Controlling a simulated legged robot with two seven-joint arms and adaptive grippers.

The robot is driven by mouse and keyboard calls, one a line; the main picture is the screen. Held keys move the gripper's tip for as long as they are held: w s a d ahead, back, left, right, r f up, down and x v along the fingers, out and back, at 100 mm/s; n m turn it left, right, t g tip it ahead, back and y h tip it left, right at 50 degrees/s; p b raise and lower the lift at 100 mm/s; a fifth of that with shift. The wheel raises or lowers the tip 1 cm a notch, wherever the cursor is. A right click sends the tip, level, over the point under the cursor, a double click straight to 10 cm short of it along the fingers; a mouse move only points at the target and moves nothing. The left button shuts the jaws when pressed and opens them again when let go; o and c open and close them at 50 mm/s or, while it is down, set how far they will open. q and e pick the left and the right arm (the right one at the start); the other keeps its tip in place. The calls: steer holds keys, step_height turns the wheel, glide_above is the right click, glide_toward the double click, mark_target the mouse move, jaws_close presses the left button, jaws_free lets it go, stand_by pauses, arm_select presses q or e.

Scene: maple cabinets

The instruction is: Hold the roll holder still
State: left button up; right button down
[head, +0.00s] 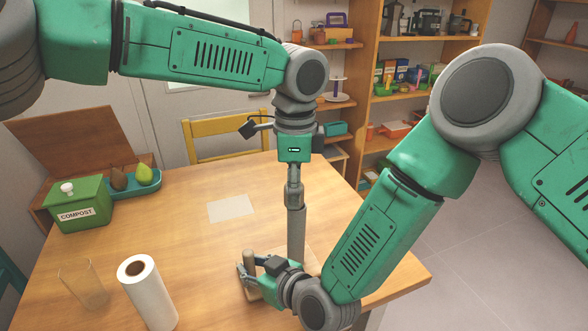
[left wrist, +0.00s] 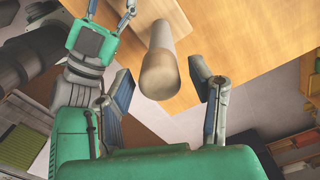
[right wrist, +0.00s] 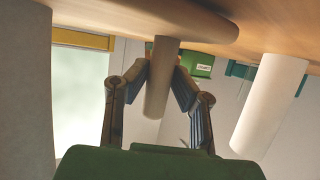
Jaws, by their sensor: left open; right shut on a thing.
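The roll holder has a wooden base (head: 313,262), a tall grey-brown post (head: 296,235) and a short side peg (head: 249,259). My right gripper (head: 252,274) is shut on the short peg low over the base. The right wrist view, upside down, shows the peg (right wrist: 158,95) between its fingers and the base (right wrist: 190,14) above. My left gripper (head: 294,178) points down at the top of the tall post. In the left wrist view its fingers are open on either side of the post (left wrist: 160,75), with gaps. A white paper roll (head: 150,297) stands apart from the holder.
A clear glass (head: 83,285) stands left of the paper roll. A green compost box (head: 80,207) and a teal tray (head: 138,188) with pears are at the back left. A pale sheet (head: 232,208) lies mid-table. A yellow chair (head: 226,128) and shelves stand behind.

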arm_select(q)
steer(key=shift+f, duration=0.95)
steer(key=shift+c, duration=0.5)
jaws_close()
steer(key=n, duration=0.4)
steer(key=shift+s+d+n, duration=0.1)
steer(key=shift+n, duration=1)
steer(key=shift+s+r, duration=0.15)
steer(key=shift+r, duration=1.1)
